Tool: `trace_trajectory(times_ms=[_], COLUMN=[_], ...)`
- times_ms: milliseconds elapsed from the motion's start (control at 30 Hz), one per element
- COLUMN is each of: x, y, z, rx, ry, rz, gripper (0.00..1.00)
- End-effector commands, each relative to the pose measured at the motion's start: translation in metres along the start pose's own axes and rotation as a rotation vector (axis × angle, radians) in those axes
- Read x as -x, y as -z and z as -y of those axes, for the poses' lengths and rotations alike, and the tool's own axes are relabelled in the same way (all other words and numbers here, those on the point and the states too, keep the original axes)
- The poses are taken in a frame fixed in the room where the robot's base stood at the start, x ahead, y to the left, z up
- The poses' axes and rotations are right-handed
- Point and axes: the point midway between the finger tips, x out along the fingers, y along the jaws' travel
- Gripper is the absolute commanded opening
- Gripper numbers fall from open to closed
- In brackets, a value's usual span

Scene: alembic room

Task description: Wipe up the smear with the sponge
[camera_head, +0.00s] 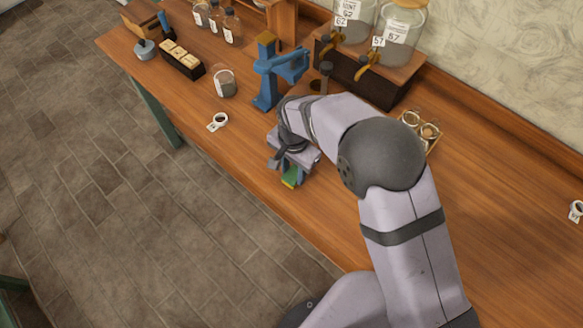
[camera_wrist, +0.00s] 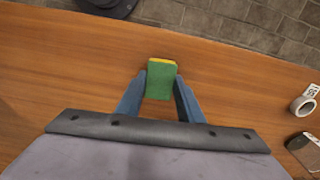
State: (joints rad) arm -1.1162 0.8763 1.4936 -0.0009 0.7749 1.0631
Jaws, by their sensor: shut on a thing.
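The sponge, green with a yellow layer, shows between my fingertips in the wrist view (camera_wrist: 160,82); in the head view its green and yellow edge (camera_head: 289,180) shows below my gripper. My gripper (camera_wrist: 161,84) is shut on the sponge, one blue-grey finger on each side. In the head view my gripper (camera_head: 288,172) is over the front part of the wooden table. I cannot tell whether the sponge touches the tabletop. No smear can be made out in either view; my arm hides part of the table.
A white tape roll (camera_head: 217,122) and a glass jar (camera_head: 225,82) stand left of my gripper. A blue press-like device (camera_head: 277,72) stands behind it. Large jars (camera_head: 397,40) on a wooden stand are at the back. The table's front edge (camera_head: 225,181) is close.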

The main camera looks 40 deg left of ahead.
Motion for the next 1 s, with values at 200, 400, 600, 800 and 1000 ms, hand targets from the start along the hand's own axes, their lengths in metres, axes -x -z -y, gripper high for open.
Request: trace_trajectory(times_ms=[200,400,600,800,1000], x=[-0.001,0.0,0.001,0.001,0.018], y=[0.001,0.002,0.006,0.01,0.012], z=[0.021,0.036,0.015,-0.003,-0.009], rx=[0.0,0.0,-0.003,-0.003,0.0], ry=[0.002,0.003,0.0,0.0,0.004], rz=[0.0,-0.001,0.0,0.0,-0.002], gripper=[0.13,0.13,0.13,0.13,0.13])
